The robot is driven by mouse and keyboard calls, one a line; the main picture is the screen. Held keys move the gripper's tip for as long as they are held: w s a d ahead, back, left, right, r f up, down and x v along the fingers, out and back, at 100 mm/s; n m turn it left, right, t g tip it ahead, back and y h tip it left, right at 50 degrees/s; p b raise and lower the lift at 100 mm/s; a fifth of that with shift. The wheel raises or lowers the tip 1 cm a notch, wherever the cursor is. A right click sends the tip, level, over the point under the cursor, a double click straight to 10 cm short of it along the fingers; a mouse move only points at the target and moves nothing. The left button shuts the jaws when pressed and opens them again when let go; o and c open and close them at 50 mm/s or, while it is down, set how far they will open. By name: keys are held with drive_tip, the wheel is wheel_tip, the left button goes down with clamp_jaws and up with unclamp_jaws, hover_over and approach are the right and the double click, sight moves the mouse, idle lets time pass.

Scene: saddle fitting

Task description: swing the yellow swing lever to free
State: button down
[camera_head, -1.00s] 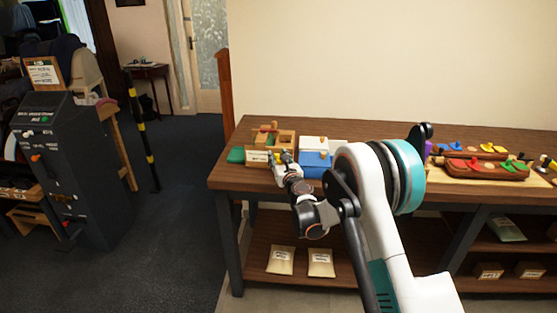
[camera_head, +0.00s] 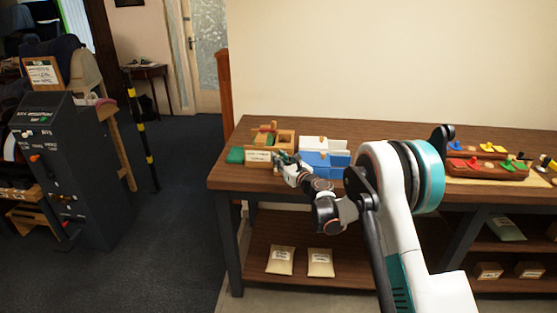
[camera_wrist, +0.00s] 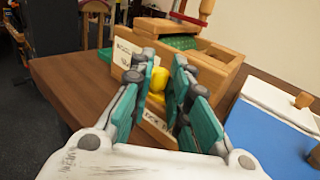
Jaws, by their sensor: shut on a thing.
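The yellow swing lever (camera_wrist: 158,79) shows as a rounded yellow end between the fingers of my gripper (camera_wrist: 160,85) in the wrist view. My gripper is shut on it, with a teal finger pad on each side. The lever is in front of a wooden box (camera_wrist: 215,70) with a label card. Its lower part and pivot are hidden by the fingers, so its exact angle cannot be told. In the head view my gripper (camera_head: 282,161) is at the front of the table's left end, and the lever cannot be made out there.
A blue and white box (camera_head: 325,160) stands just right of my gripper. A green pad (camera_head: 236,155) lies to the left. Red-brown trays with coloured levers (camera_head: 487,168) stand farther right on the wooden table (camera_head: 225,175).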

drive_tip(key=n+g+y, duration=0.2)
drive_tip(key=d+n+g+y, duration=0.1)
drive_tip(key=n+g+y, duration=0.1)
drive_tip(key=s+d+n+g+y, duration=0.1)
drive_tip(key=g, duration=0.2)
drive_tip(key=shift+n+y, duration=0.4)
drive_tip(key=shift+s, duration=0.1)
drive_tip(key=c, duration=1.5)
unclamp_jaws()
drive_tip(key=shift+c, duration=0.2)
drive_tip(key=v, duration=1.2)
